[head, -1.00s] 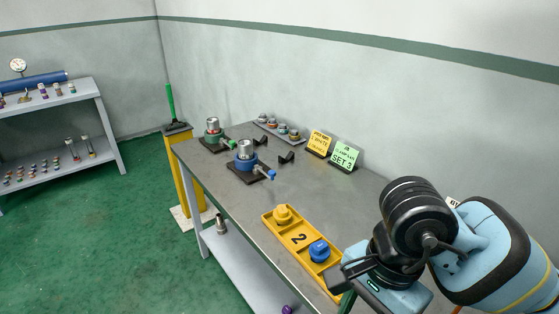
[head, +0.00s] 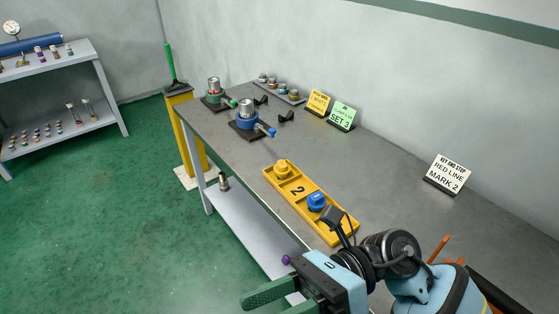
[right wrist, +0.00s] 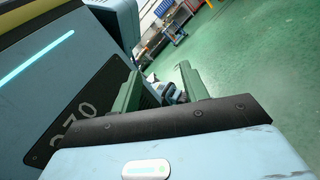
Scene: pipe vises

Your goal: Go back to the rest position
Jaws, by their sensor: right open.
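My right gripper (head: 262,303) is at the bottom edge of the head view, in front of the table and off its front edge. Its green fingers are apart and hold nothing. They also show spread in the right wrist view (right wrist: 160,88), beside my own blue body. My left gripper is in neither view. On the grey table (head: 345,165), a green vise (head: 214,98) and a blue vise (head: 246,122) each hold an upright silver piece. A yellow tray (head: 297,190) marked 2 holds a yellow piece (head: 283,168) and a blue piece (head: 316,201).
A rack of small parts (head: 279,92) stands at the table's back. Yellow (head: 318,102), green (head: 341,116) and white (head: 447,174) signs line the wall side. A yellow stand (head: 187,130) is at the far end. A shelf (head: 60,90) stands far left. Green floor is clear.

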